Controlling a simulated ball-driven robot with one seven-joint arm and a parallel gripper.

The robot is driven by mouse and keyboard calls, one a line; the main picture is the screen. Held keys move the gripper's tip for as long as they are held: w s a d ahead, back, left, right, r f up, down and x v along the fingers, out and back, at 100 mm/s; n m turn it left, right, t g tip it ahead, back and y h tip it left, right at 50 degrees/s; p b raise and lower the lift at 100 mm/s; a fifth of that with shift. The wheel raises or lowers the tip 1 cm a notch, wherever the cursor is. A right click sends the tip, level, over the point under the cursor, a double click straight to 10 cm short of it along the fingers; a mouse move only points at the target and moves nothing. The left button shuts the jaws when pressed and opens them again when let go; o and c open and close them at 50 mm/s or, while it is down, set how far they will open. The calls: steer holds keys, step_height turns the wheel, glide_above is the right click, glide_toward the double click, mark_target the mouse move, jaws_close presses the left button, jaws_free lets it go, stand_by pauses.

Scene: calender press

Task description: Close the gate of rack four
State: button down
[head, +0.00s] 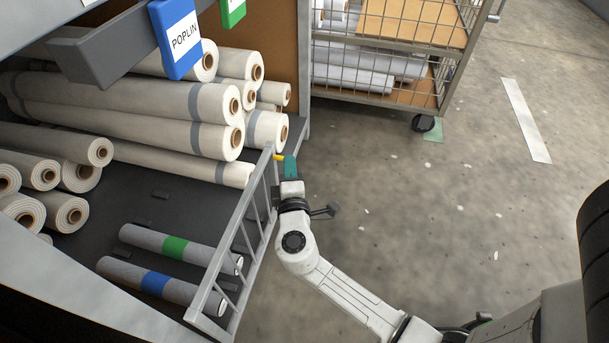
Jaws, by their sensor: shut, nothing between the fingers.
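A grey barred gate (238,235) stands upright along the open front of the rack's lower shelf, beside the fabric rolls. I cannot tell whether it is fully closed or latched. No rack number shows. My gripper (280,157) is shut and empty at the gate's far upper end, on its outer side. Its yellow tip points left toward the gate's top rail; I cannot tell whether they touch.
Cream rolls (200,102) are stacked on the shelf, with two grey rolls, one green-banded (176,247) and one blue-banded (157,282), near the gate. A blue POPLIN tag (183,60) hangs above. A wire cart (385,55) stands behind; the floor (430,220) at right is clear.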

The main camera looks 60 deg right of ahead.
steer(key=s+d+p, duration=0.2)
steer(key=s+d, duration=0.1)
steer(key=s, duration=0.6)
steer(key=shift+s+d, duration=0.3)
steer(key=s+d+f+m+g+y, duration=0.1)
steer(key=s+f+m+g+y, duration=0.2)
steer(key=s+m+g, duration=0.55)
steer(key=s+a+f+g+y+p, duration=0.1)
steer(key=s+a+f+y, duration=0.1)
steer(key=a+y, duration=0.5)
steer(key=s+a+f+g+y+p, duration=0.15)
steer(key=a+y, duration=0.25)
steer(key=a, duration=0.6)
step_height(320, 180, up, 37)
steer(key=p, duration=3.6)
steer(key=shift+s+p, duration=0.35)
steer(key=shift+s, duration=0.05)
steer(key=shift+d, duration=0.1)
